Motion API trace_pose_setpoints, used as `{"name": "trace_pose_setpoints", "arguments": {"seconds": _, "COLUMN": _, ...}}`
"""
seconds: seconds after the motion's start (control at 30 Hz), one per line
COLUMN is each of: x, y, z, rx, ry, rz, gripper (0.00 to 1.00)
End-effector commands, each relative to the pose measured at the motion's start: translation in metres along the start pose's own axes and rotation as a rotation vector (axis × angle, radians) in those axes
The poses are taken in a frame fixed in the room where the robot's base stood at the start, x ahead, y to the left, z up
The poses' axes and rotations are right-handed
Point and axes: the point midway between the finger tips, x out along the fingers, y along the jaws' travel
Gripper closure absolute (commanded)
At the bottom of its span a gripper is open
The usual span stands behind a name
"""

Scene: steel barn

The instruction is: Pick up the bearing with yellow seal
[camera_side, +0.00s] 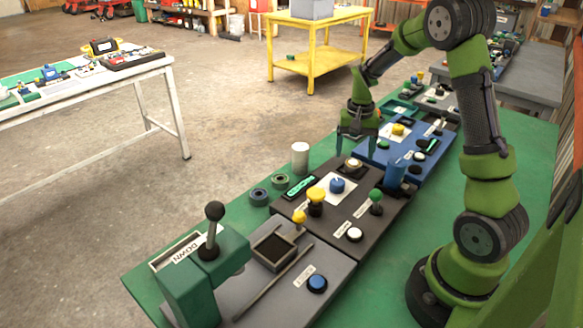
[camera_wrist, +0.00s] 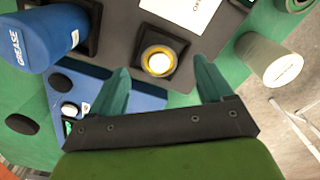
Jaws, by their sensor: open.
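The bearing with the yellow seal (camera_wrist: 158,61) appears as a round piece with a yellow ring and pale centre, seated in a square black holder. In the side view it shows small and pale (camera_side: 353,162) at the far end of the dark panel. My gripper (camera_side: 358,145) is above it, pointing down, apart from it. In the wrist view my gripper's (camera_wrist: 160,72) two green fingers are open and empty, one on each side of the bearing in the picture.
A blue grease container (camera_wrist: 45,38) stands close by, also in the side view (camera_side: 395,178). A white cylinder (camera_side: 300,156) stands on the green table, with a blue-grey ring (camera_side: 258,197) and a green ring (camera_side: 280,181) nearby. Knobs and buttons rise from the panels.

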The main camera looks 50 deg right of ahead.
Motion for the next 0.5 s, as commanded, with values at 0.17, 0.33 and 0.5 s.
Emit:
{"name": "trace_pose_setpoints", "arguments": {"seconds": 0.17, "x": 0.028, "y": 0.003, "z": 0.001, "rx": 0.001, "ry": -0.004, "rz": 0.003, "gripper": 0.2}}
{"name": "trace_pose_setpoints", "arguments": {"seconds": 0.33, "x": 0.037, "y": 0.002, "z": 0.001, "rx": 0.001, "ry": -0.001, "rz": 0.001, "gripper": 0.2}}
{"name": "trace_pose_setpoints", "arguments": {"seconds": 0.5, "x": 0.036, "y": 0.002, "z": 0.001, "rx": 0.001, "ry": 0.0, "rz": 0.001, "gripper": 0.2}}
